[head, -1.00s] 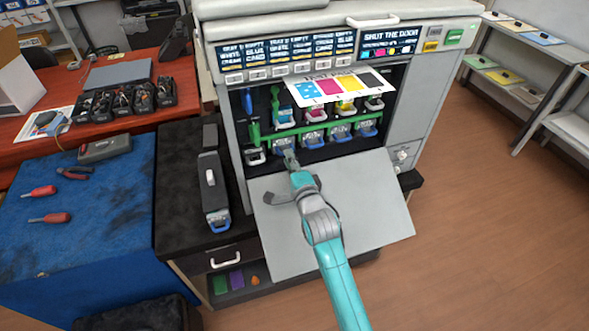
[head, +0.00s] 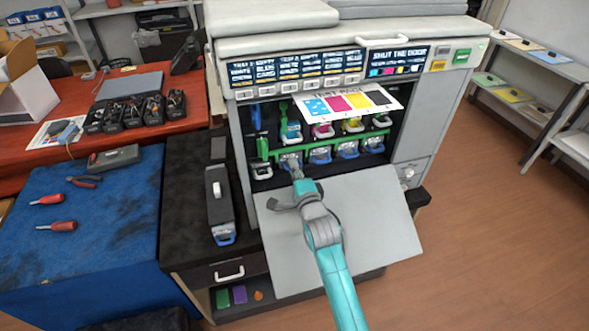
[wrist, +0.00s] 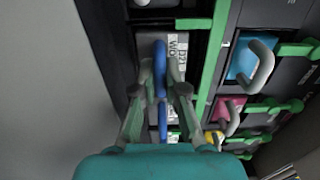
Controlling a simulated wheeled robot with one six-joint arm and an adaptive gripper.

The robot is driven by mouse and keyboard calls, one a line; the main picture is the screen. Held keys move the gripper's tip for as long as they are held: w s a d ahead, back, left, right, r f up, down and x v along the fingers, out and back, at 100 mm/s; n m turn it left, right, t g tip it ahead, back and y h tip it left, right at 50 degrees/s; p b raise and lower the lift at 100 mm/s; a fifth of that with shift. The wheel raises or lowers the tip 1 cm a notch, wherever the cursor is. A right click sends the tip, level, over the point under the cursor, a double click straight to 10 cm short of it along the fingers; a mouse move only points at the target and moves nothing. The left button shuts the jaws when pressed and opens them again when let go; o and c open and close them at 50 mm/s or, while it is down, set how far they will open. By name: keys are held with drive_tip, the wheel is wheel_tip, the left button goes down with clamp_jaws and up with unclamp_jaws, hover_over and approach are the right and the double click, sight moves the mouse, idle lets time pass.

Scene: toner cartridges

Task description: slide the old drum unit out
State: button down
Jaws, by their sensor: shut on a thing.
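The printer (head: 237,130) stands with its front door (head: 345,230) folded down. Inside, toner cartridges fill an upper row and drum units with blue handles a lower row. My gripper (head: 295,172) reaches over the door to a drum unit (head: 288,158) at the left part of the lower row, below the cyan cartridge (head: 291,132). In the wrist view my gripper (wrist: 162,92) is shut on this unit's blue handle (wrist: 160,66). The unit has a pale label (wrist: 177,58), only partly readable. Its body is mostly hidden in the bay.
A green rail (head: 325,147) runs between the rows, with a green lever (head: 263,149) at its left. Another long dark unit with a blue handle (head: 219,205) lies on the black cabinet (head: 188,165). A test page (head: 345,103) hangs over the upper cartridges.

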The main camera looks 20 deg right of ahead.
drive_tip(key=shift+r, duration=0.1)
drive_tip(key=s, duration=2)
drive_tip(key=c, duration=0.7)
unclamp_jaws()
idle(0.3)
drive_tip(key=shift+s, duration=3.5)
